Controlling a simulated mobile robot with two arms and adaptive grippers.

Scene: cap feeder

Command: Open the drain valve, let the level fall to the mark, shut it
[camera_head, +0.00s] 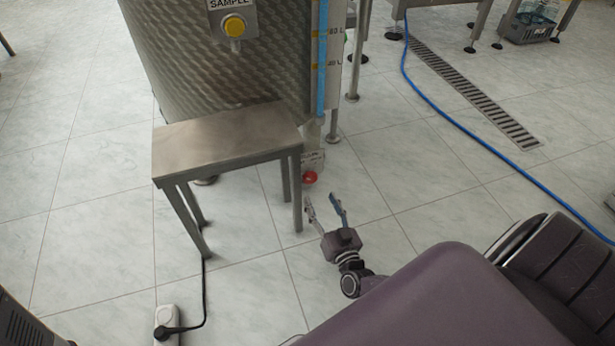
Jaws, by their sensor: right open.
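A large steel tank (225,85) stands at the top centre. My left gripper is not in view.
A steel bench (225,140) stands left of the knob, its legs close to my right gripper. A power strip (167,325) with a black cable lies at the lower left. A blue hose (455,120) and a floor drain grate (470,90) lie at the right.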

